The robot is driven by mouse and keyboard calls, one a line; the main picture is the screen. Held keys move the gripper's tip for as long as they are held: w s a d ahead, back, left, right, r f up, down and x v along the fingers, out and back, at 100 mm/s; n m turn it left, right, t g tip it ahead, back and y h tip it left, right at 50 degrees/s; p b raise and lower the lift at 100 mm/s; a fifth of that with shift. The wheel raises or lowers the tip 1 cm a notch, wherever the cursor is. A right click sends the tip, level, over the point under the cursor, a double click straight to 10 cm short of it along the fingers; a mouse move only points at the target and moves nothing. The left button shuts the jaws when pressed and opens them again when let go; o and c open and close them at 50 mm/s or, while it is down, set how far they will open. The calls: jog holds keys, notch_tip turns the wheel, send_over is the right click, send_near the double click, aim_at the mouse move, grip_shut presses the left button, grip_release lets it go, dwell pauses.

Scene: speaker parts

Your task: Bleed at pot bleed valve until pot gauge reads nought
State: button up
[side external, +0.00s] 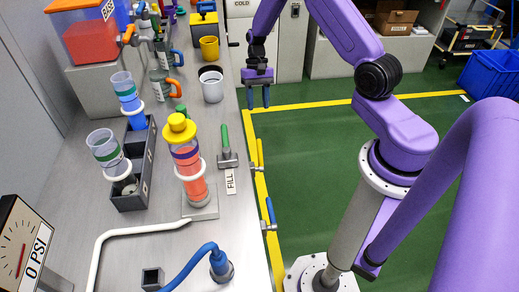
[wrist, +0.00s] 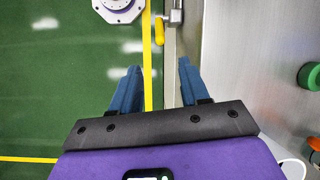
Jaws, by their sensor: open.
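The gauge (side external: 22,250) with a dial and red needle stands at the lower left, beside a "0 PSI" sign; its scale is too small to read. A clear cylinder (side external: 189,160) with red contents and a yellow cap stands upright on a base plate; I cannot tell whether it is the pot. A yellow-handled valve (side external: 260,155) and a blue-handled valve (side external: 270,213) sit on the bench's front edge; neither is marked as the bleed valve. My gripper (side external: 258,98) is open and empty beyond both, above the edge. In the wrist view the yellow handle (wrist: 159,30) lies ahead of the fingers (wrist: 157,85).
A green-handled part (side external: 224,140) lies near the "FILL" label (side external: 230,181). A grey cup (side external: 211,84), a dark rack (side external: 133,170) with clear cups and a blue hose (side external: 190,265) are on the bench (side external: 85,195).

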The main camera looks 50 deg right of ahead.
aim_at(260, 149)
jog(key=x, duration=1.7)
jog(key=shift+s+f, duration=0.2)
grip_shut()
